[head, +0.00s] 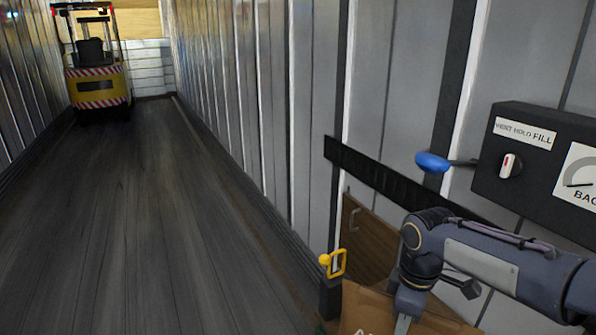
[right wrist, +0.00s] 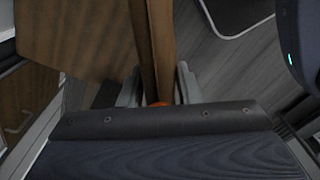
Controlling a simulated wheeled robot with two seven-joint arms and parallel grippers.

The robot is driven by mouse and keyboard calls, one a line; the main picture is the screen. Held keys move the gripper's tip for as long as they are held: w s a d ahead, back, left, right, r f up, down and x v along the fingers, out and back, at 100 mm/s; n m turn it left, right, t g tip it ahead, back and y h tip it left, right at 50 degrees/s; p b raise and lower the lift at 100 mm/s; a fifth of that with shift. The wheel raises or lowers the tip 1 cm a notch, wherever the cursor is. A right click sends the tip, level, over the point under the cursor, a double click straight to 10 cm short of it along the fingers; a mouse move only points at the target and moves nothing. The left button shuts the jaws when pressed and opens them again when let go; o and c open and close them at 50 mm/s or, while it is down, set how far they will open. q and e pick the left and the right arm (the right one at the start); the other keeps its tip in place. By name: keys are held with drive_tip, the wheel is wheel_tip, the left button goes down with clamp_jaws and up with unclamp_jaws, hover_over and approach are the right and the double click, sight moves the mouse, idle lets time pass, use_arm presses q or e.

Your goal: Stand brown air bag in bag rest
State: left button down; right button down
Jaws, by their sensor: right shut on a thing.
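In the right wrist view, the fingers (right wrist: 158,90) are shut on a narrow brown edge of the bag (right wrist: 150,45). A wider brown surface (right wrist: 80,35) lies to its left; I cannot tell whether it is part of the bag. I cannot make out the bag rest for certain. My left gripper is not in view.
A brown wooden panel (head: 368,238) is by the ribbed right wall. A yellow latch (head: 333,263) tops a dark post. A black control box (head: 530,155) with a knob, a gauge and a blue-ended lever (head: 433,162) is above my arm. A yellow forklift (head: 97,80) stands far back; the floor between is clear.

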drive_tip(key=w+f+m, duration=0.5)
drive_tip(key=w+m, duration=0.2)
drive_tip(key=m, duration=0.8)
drive_tip(key=shift+w+a+f, duration=0.15)
drive_tip(key=shift+w+f, duration=0.05)
drive_tip(key=shift+w, duration=0.2)
